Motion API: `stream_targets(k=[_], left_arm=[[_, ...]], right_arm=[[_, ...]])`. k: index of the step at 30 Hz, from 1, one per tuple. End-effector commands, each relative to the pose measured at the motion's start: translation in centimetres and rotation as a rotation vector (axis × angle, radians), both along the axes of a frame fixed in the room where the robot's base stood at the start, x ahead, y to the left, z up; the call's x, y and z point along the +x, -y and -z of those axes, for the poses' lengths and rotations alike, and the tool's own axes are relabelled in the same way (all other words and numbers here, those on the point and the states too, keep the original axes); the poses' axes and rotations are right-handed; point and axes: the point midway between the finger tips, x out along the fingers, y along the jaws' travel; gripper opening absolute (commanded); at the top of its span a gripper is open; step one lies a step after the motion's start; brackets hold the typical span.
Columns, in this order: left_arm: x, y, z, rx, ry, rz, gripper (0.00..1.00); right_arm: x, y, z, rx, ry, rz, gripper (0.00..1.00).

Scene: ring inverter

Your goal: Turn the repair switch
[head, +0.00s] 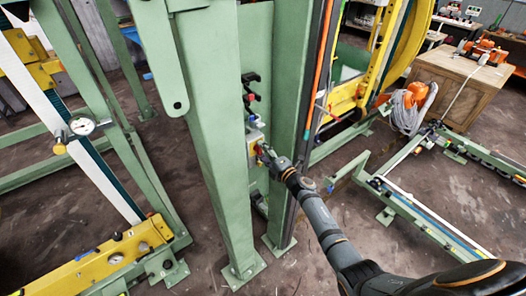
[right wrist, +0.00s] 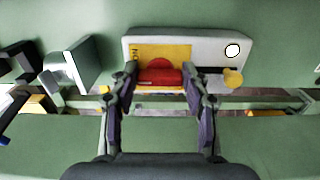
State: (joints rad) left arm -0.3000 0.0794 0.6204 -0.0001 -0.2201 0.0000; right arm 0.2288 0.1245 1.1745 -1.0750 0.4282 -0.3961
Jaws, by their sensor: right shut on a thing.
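The repair switch (right wrist: 162,74) has a red knob on a yellow plate, set in a pale grey box (right wrist: 214,46) on a green post. In the head view the switch box (head: 254,146) sits on the side of the green post, partly covered by my gripper. My right gripper (head: 265,152) reaches it from the lower right. In the right wrist view the fingers of my right gripper (right wrist: 161,88) stand on either side of the red knob and are shut on it. The knob lies across the plate, its grip roughly level in this view. My left gripper is not in view.
Green posts (head: 205,130) stand close on the left of my right arm. A yellow knob (right wrist: 233,78) sticks out beside the switch. A yellow wheel frame (head: 385,60) and a wooden cabinet (head: 460,85) stand farther right. A low green rail frame (head: 430,210) lies on the floor.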

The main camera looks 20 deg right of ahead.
Motion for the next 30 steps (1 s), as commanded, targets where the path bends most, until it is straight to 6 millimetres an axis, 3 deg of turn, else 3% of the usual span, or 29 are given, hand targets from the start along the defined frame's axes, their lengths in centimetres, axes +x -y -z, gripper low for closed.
stream_targets(k=[11, 12, 17, 26, 30], left_arm=[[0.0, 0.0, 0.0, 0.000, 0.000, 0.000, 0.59], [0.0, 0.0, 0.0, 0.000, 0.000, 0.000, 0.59], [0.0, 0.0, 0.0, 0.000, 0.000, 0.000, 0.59], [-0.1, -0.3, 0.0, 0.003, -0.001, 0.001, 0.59], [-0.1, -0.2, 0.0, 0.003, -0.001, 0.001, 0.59]], right_arm=[[0.0, 0.0, 0.1, 0.007, -0.005, 0.001, 0.15], [0.0, 0.0, 0.1, 0.007, -0.005, 0.001, 0.48], [0.0, 0.0, 0.1, 0.006, -0.003, 0.000, 0.70], [-0.1, 0.0, 0.0, 0.005, -0.002, 0.000, 0.70], [-1.6, 0.6, 0.2, 0.004, -0.004, 0.000, 0.70]])
